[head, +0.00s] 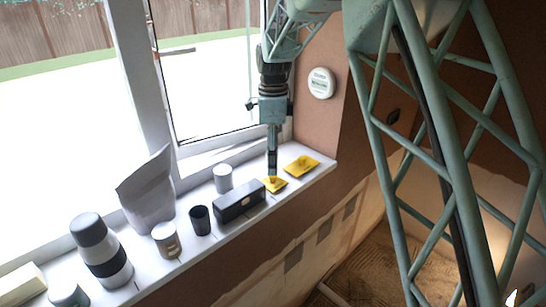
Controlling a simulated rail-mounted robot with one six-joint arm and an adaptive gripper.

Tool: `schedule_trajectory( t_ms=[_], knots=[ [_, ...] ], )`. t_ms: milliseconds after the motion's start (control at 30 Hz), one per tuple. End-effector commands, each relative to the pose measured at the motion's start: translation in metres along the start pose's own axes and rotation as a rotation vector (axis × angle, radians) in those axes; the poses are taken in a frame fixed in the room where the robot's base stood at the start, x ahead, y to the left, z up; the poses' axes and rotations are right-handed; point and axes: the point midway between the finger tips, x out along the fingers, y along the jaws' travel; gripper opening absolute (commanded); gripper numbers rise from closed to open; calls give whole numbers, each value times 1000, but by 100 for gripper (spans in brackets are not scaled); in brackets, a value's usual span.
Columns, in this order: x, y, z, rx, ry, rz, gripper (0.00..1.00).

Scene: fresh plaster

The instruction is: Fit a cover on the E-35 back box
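My gripper (272,171) points straight down over the windowsill, with its tips at or just above a small yellow plate (275,185). The fingers look close together, but I cannot tell whether they grip the plate. A second, larger yellow plate (302,164) with a raised knob lies to the right, near the sill's end. These plates look like covers. Several grey square patches (323,229) in the wall below the sill may be back boxes. A dark round spot (393,116) is on the brown wall, partly behind my lattice structure. No E-35 label is readable.
The white sill (145,284) also holds a black case (239,201), a white cup (222,178), a dark cup (200,220), a tin (166,240), a grey bag (149,195) and a flask (102,251). A white round device (321,83) is on the window reveal.

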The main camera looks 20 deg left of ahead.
Motion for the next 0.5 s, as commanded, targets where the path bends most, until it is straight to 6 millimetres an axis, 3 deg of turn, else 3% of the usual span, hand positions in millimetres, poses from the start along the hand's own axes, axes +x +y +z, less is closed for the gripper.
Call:
schedule_trajectory(
  t_ms=[500],
  knots=[
    [39,0,0,0,0,0,64]
  ],
)
